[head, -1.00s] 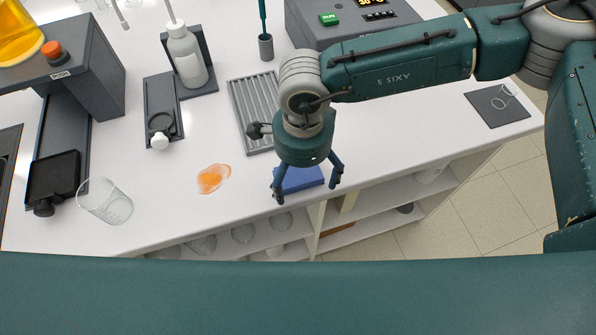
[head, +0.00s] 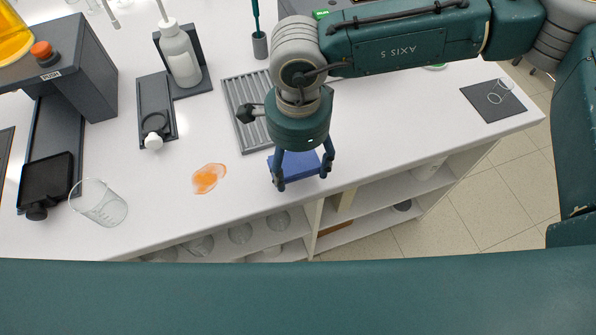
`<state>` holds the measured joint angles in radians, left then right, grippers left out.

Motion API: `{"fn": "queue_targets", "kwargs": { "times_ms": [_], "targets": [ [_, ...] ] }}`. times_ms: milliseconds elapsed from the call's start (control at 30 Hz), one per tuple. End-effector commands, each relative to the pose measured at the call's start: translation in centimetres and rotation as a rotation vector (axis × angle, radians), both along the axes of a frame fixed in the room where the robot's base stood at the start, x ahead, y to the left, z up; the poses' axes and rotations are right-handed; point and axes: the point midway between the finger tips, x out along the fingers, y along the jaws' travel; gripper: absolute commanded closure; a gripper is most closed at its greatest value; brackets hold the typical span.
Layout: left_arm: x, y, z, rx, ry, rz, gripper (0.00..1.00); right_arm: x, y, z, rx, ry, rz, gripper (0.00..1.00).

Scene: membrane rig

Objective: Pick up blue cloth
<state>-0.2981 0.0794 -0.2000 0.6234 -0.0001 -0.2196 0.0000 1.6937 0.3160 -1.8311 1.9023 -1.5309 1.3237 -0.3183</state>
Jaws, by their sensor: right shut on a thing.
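The blue cloth (head: 300,163) is a folded blue pad near the front edge of the white bench. My right gripper (head: 300,181) reaches down over it, with one finger at its left side and the other at its right side. The fingers are closed in on the cloth. Whether the cloth is clear of the bench, I cannot tell. My left gripper is not in view.
An orange spill (head: 208,178) lies left of the cloth. A glass beaker (head: 100,204) stands further left. A ridged grey tray (head: 247,118) lies behind the gripper. A white bottle (head: 180,56) stands at the back. A dark mat (head: 493,100) lies at right.

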Motion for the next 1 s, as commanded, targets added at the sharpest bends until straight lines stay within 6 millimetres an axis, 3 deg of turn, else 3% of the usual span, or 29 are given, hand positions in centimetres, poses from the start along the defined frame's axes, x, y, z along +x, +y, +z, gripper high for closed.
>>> {"fn": "queue_targets", "kwargs": {
  "times_ms": [300, 500, 700, 1000],
  "targets": [
    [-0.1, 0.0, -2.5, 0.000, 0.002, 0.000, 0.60, 0.2, 0.1, 9.0, 0.003, -0.006, -0.001, 0.57],
    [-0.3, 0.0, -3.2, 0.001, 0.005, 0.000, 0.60, 0.0, 0.1, 13.5, 0.002, -0.003, 0.000, 0.57],
    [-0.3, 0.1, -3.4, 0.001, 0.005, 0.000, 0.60, 0.0, 0.0, 15.7, 0.000, 0.000, 0.001, 0.57],
    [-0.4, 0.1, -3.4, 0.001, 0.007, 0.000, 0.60, 0.0, 0.0, 16.2, 0.000, 0.000, 0.001, 0.57]
  ]
}}
